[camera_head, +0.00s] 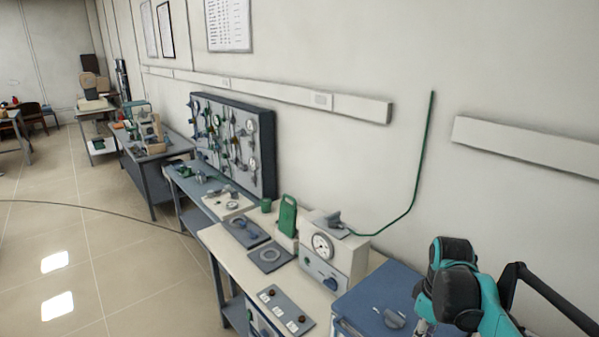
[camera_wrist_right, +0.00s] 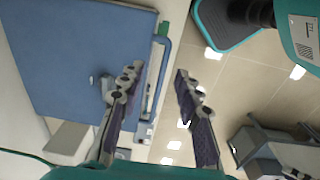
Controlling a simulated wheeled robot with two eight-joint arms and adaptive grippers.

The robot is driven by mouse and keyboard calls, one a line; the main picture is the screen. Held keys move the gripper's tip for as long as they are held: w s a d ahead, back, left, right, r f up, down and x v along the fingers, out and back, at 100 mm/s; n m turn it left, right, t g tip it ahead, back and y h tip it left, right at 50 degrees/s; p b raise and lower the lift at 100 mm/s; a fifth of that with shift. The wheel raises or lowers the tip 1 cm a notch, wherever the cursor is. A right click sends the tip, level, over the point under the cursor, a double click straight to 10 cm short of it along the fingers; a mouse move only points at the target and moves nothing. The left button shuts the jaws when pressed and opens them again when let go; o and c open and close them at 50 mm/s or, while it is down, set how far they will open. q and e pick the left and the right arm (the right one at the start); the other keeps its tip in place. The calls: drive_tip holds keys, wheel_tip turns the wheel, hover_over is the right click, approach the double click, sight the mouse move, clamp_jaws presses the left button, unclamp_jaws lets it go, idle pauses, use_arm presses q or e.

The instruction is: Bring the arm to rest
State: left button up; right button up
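My right arm, teal and black, comes in at the lower right of the head view, beside a blue-topped box (camera_head: 375,290). My right gripper (camera_wrist_right: 156,76) shows in the wrist view with its two fingers apart and nothing between them. Its left finger overlaps the edge of the blue surface (camera_wrist_right: 75,60) in that view, near a green-blue bar handle (camera_wrist_right: 163,55); whether they touch cannot be told. The right finger is over the tiled floor. The right fingertips are not clear in the head view. My left gripper is in neither view.
A bench (camera_head: 215,240) along the wall carries a gauge unit (camera_head: 335,250), flat dark plates (camera_head: 270,256) and a switch panel (camera_head: 286,311). A board of gauges (camera_head: 235,145) stands farther back. A green cable (camera_head: 418,175) runs up the wall. The tiled floor (camera_head: 125,240) at left is open.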

use_arm(q)
wheel_tip(320, 180, down, 10)
drive_tip(key=w+b, duration=0.1)
drive_tip(key=b, duration=0.8)
drive_tip(key=shift+f+b, duration=0.2)
drive_tip(key=shift+b, duration=0.2)
use_arm(e)
drive_tip(key=s+a+f+m+t, duration=0.6)
drive_tip(key=s+a+f+m, duration=0.2)
drive_tip(key=f, duration=0.4)
drive_tip(key=shift+s+a+f+t, duration=0.4)
drive_tip(key=shift+s+a, duration=0.4)
drive_tip(key=shift+a, duration=0.35)
